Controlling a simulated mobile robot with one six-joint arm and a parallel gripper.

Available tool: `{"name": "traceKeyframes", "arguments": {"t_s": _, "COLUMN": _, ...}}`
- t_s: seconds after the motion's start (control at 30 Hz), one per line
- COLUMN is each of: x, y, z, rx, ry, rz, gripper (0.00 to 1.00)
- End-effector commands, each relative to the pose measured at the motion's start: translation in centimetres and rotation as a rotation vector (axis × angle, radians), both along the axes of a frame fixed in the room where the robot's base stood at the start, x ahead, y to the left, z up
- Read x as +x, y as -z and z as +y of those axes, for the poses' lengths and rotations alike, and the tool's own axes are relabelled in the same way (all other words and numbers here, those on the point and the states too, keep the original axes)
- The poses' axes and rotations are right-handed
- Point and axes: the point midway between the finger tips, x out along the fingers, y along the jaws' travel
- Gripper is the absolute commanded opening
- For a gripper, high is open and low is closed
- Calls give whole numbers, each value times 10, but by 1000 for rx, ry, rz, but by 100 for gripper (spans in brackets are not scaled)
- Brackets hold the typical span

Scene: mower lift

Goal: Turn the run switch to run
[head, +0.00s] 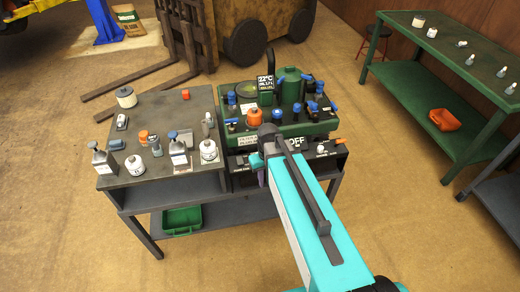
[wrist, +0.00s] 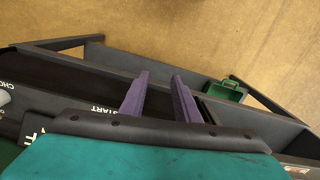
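The run switch cannot be told for certain; my arm covers part of the machine's front. A large OFF label (head: 296,141) shows just right of my arm in the head view. The black front control panel (head: 326,155) has small controls and an orange lever (head: 339,141) at its right end. In the wrist view, a START label (wrist: 103,109) and a partly cut-off CHO label (wrist: 5,86) show on the dark panel. My gripper (wrist: 163,80) has two purple fingers apart with nothing between them. It sits low at the panel's front, mostly hidden in the head view.
The green machine (head: 290,128) carries several blue-topped valves and an orange cap. The bench top (head: 150,110) at left holds several bottles and small parts. A green bin (head: 182,221) stands on the lower shelf. Another green bench (head: 440,75) is at right. Open floor lies in front.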

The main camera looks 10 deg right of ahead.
Motion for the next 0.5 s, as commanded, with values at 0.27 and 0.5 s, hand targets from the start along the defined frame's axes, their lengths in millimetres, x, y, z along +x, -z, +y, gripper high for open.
{"name": "traceKeyframes", "arguments": {"t_s": 0.27, "x": 66, "y": -75, "z": 0, "rx": 0, "ry": -160, "rz": -17, "gripper": 29}}
{"name": "traceKeyframes", "arguments": {"t_s": 0.5, "x": 104, "y": -137, "z": 0, "rx": 1, "ry": -303, "rz": -14, "gripper": 29}}
